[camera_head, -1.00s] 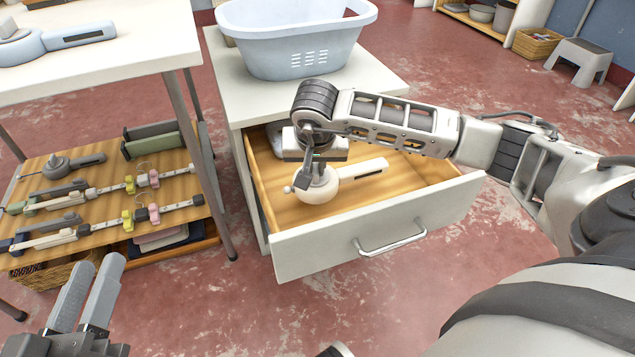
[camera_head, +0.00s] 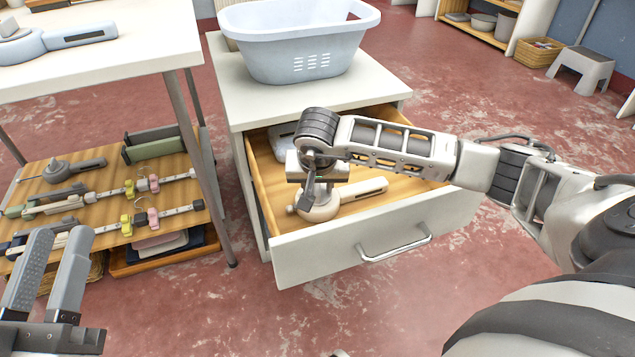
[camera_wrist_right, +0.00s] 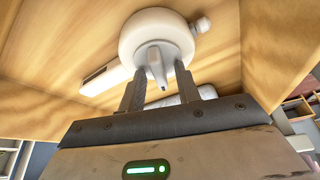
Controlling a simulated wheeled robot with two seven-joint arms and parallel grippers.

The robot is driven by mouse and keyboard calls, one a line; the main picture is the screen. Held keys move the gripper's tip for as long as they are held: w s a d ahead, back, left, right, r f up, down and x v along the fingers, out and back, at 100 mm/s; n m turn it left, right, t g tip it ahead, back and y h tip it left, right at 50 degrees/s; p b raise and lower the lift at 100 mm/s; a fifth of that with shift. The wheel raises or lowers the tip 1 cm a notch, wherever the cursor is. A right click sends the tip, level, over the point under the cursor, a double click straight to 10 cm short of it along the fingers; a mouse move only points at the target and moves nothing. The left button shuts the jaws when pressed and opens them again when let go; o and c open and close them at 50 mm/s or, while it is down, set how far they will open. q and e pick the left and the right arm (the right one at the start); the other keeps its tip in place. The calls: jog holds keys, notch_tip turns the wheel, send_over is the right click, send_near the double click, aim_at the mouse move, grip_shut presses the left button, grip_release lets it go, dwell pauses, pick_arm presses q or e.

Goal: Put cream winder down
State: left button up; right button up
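The cream winder (camera_head: 322,212), a round body with a straight handle bar, lies in the open drawer (camera_head: 350,250) of the white cabinet. It also shows in the right wrist view (camera_wrist_right: 135,40). My right gripper (camera_head: 316,192) is down over the round body. In the right wrist view my right gripper (camera_wrist_right: 160,76) has its two fingers apart, one on each side of the winder's small tab, with visible gaps. The tab's full contact is partly hidden in the head view. My left gripper (camera_head: 60,238) is empty, its fingers apart, at the lower left.
A pale grey object (camera_head: 283,137) lies farther back in the drawer. A light blue basket (camera_head: 300,50) stands on the cabinet top. At left, a table with a shelf (camera_head: 105,215) holds several winders, clips and a green box. The red floor in front is clear.

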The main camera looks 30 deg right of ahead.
jog(key=shift+r, duration=0.1)
